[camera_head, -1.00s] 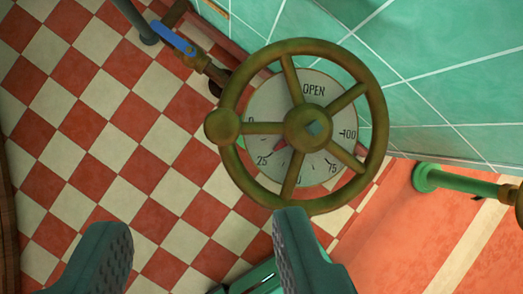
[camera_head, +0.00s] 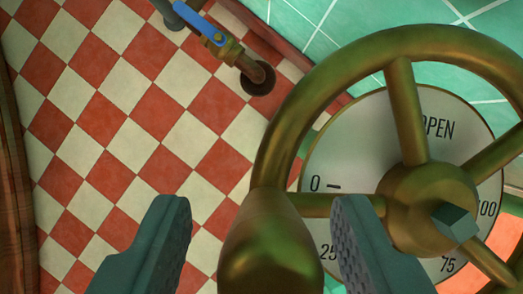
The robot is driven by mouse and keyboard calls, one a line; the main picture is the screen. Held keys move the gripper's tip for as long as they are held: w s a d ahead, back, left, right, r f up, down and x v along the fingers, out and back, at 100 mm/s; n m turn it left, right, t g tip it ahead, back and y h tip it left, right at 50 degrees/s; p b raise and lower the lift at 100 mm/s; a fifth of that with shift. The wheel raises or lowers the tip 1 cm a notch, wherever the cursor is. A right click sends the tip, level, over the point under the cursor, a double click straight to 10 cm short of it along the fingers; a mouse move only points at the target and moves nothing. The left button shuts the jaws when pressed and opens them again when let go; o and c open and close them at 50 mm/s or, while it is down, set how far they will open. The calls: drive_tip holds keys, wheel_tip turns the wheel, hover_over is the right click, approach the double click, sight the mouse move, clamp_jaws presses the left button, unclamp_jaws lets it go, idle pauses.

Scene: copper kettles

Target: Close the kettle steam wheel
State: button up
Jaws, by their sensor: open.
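The steam wheel (camera_head: 407,110) is a brass handwheel with spokes and a central hub, filling the right side of the view. Behind it is a pale dial (camera_head: 345,150) marked OPEN, 0, 25, 75 and 100. The wheel's bulbous handle knob (camera_head: 268,245) points toward the camera at the wheel's left edge. My gripper (camera_head: 262,215) is open, with one dark green finger to the left of the knob and one to its right. The knob appears between the fingers, with a visible gap on the left. I cannot tell whether the right finger touches it. The dial's pointer is hidden.
A pipe with a blue-handled valve (camera_head: 205,27) enters the red and white checkered floor (camera_head: 110,130) at top left. A green tiled wall (camera_head: 310,18) is at top right. A wooden edge (camera_head: 14,190) runs along the far left.

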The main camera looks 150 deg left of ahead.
drive_tip(key=shift+x, duration=0.9)
